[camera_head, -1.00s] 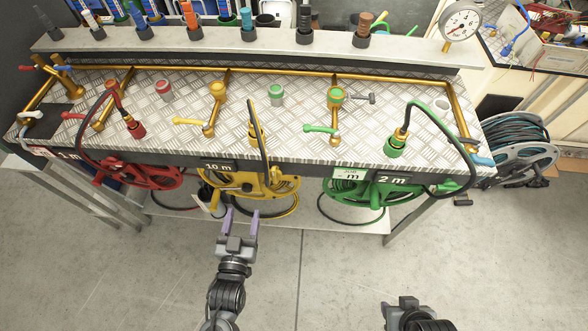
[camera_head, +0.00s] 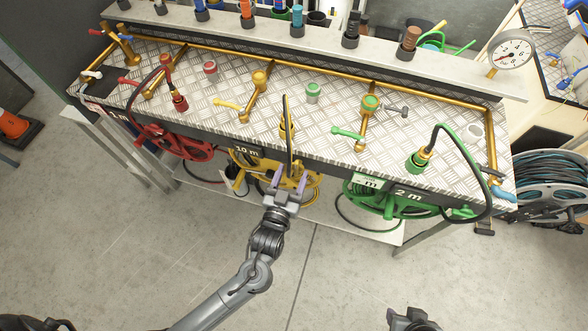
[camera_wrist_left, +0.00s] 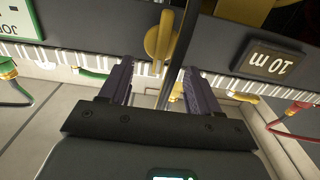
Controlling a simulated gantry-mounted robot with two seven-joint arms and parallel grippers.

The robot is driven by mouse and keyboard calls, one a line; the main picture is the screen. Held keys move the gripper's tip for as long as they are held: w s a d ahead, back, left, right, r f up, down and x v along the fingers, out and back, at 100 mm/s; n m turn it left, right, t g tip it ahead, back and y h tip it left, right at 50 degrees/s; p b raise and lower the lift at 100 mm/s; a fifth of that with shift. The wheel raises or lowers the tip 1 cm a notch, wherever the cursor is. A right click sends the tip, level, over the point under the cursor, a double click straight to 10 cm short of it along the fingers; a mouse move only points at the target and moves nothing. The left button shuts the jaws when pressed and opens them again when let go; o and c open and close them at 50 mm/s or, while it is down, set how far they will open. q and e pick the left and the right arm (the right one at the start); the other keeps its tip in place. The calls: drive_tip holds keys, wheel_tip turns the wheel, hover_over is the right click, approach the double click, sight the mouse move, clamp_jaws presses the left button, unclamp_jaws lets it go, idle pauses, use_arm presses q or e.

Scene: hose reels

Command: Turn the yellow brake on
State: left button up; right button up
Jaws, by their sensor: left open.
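The yellow hose reel (camera_head: 250,162) hangs under the front edge of the bench, by the "10 m" label. My left gripper (camera_head: 288,184) is in front of the reel, with its purple fingers apart and nothing held. In the left wrist view, a yellow lever-like part (camera_wrist_left: 160,42) stands ahead of the open left gripper (camera_wrist_left: 160,82), in line with the gap between the fingers. It may be the yellow brake, but I cannot tell for certain. A dark hose (camera_wrist_left: 178,50) runs beside it. My right gripper (camera_head: 412,320) is at the bottom edge, its fingers unclear.
A red reel (camera_head: 175,142) hangs left of the yellow one and a green reel (camera_head: 375,200) hangs right. Yellow (camera_head: 228,104) and green (camera_head: 347,132) valve handles are on the bench top. The floor in front is clear.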

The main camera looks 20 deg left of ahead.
sight(297, 166)
use_arm(q)
drive_tip(key=shift+w, duration=1.2)
drive_tip(key=c, duration=1)
